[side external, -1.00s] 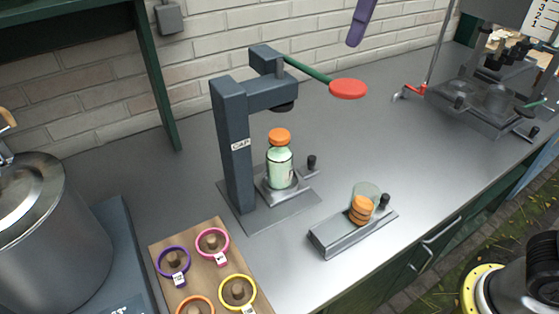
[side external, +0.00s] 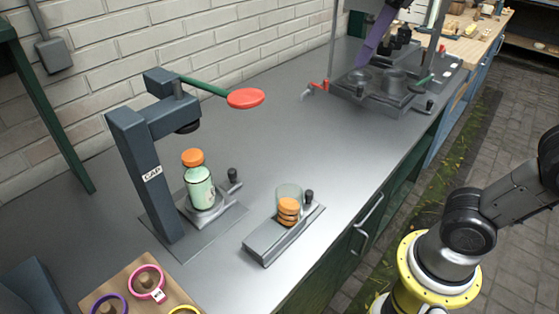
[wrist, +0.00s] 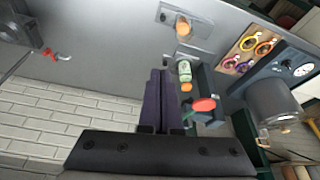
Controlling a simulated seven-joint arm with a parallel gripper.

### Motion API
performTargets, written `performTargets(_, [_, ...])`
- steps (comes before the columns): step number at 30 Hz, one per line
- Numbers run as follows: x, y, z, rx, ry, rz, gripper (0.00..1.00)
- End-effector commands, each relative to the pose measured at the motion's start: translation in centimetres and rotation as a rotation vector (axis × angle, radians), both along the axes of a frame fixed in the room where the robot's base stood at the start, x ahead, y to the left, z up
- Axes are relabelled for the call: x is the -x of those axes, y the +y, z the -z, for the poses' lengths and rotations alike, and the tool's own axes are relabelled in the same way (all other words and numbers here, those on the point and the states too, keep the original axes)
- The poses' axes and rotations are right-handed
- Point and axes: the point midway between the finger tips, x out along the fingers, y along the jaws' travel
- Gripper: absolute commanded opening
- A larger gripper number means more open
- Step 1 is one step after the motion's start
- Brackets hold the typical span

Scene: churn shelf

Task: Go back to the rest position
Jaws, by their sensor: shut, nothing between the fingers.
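My gripper (wrist: 160,74) shows two long purple fingers pressed together, with nothing between them. In the side external view my gripper (side external: 364,62) hangs at the top, pointing down, right of the capping press and in front of the far rack in the picture. The capping press (side external: 150,185) has a green lever with a red paddle (side external: 245,98). A pale green bottle (side external: 200,188) with an orange cap (side external: 193,157) stands upright on its base under the head. The bottle also shows in the wrist view (wrist: 184,69). My gripper is apart from all of these.
A grey holder (side external: 262,243) with a clear tube of orange caps (side external: 289,210) stands near the counter's front edge. A wooden board with coloured rings (wrist: 250,45) and a metal pot (wrist: 272,102) are beyond. The middle counter (side external: 300,140) is clear. A red-handled tap (side external: 318,86) is at the back.

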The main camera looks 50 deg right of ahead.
Motion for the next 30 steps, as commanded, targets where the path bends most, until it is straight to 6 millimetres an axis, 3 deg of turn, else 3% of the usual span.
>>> performTargets(3, [2.8,-1.7,3.6,-0.005,-0.029,0.069,0.00])
performTargets(9, [6.1,-3.4,10.6,-0.010,-0.075,0.157,0.00])
performTargets(16, [7.7,-3.8,17.0,-0.015,-0.098,0.190,0.00])
performTargets(18, [7.5,-3.8,17.9,-0.017,-0.108,0.193,0.00])
performTargets(30, [6.7,-3.7,17.4,-0.022,-0.146,0.196,0.00])
